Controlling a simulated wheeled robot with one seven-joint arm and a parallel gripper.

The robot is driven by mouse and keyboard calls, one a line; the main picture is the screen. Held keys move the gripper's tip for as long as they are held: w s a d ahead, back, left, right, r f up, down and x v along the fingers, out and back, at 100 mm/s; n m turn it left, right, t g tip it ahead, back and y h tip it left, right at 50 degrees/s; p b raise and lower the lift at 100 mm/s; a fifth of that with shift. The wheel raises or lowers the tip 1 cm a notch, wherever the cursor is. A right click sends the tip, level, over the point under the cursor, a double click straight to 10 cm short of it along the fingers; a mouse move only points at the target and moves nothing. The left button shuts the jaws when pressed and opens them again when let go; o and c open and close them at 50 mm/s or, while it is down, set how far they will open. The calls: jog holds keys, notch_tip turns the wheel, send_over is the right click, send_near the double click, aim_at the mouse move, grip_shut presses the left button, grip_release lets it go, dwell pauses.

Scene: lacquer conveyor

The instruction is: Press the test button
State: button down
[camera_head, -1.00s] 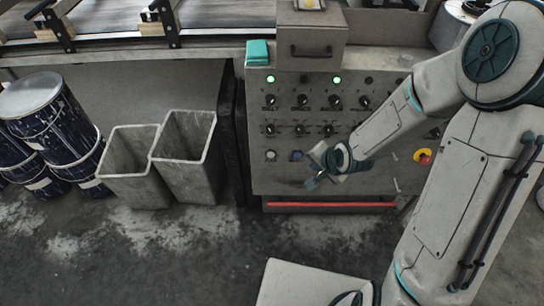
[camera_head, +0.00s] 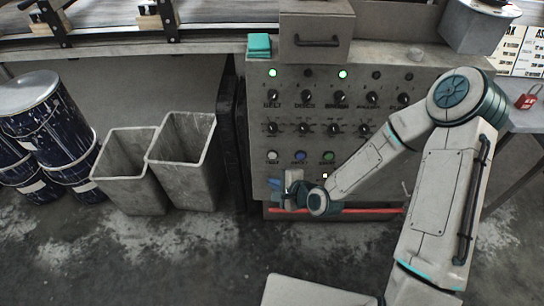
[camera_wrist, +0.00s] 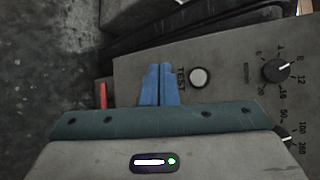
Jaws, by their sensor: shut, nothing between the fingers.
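The test button (camera_wrist: 200,77) is a round pale button on the grey control panel, beside the printed word TEST in the wrist view. In the head view the pale button (camera_head: 271,156) is leftmost in a row of three, with a blue and a green one to its right. My gripper (camera_wrist: 160,85) has its blue fingers together and empty. In the wrist view the fingertips are just left of the TEST label, apart from the button. In the head view my gripper (camera_head: 274,184) is below the pale button. The gap between fingertips and panel cannot be told.
Black knobs (camera_wrist: 277,70) stand out from the panel near the button. A red bar (camera_head: 340,210) runs along the panel's bottom. Two grey bins (camera_head: 182,165) and several dark drums (camera_head: 50,125) stand at the left. A teal block (camera_head: 259,45) sits on the panel's top.

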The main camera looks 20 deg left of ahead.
send_near(269, 158)
jog(key=shift+s+a+b+x, duration=0.1)
jog(key=shift+s+b+x, duration=0.05)
jog(key=shift+x, duration=0.7)
jog(key=shift+s+a+b+x, duration=0.1)
jog(key=shift+s+b+x, duration=0.1)
jog(key=shift+x, duration=0.65)
jog(key=shift+s+b+x, duration=0.1)
jog(key=shift+s+x, duration=0.05)
jog(key=shift+x, duration=0.75)
jog(key=shift+f, duration=0.15)
jog(key=shift+w+a, duration=0.15)
jog(key=shift+w, duration=0.2)
jog(key=shift+w+f, duration=0.1)
jog(key=shift+w, duration=0.25)
dwell(0.6)
jog(key=shift+s, duration=0.75)
jog(key=shift+s+d+r+p, duration=0.15)
jog(key=shift+s+d+r, duration=0.1)
jog(key=shift+s, duration=0.55)
jog(key=shift+s+d+r+p, duration=0.15)
jog(key=shift+s+d+p, duration=0.05)
jog(key=shift+s, duration=0.6)
jog(key=shift+s+d+r+p, duration=0.15)
jog(key=shift+s+d+r, duration=0.1)
jog(key=shift+s, duration=0.55)
jog(key=shift+f, duration=0.1)
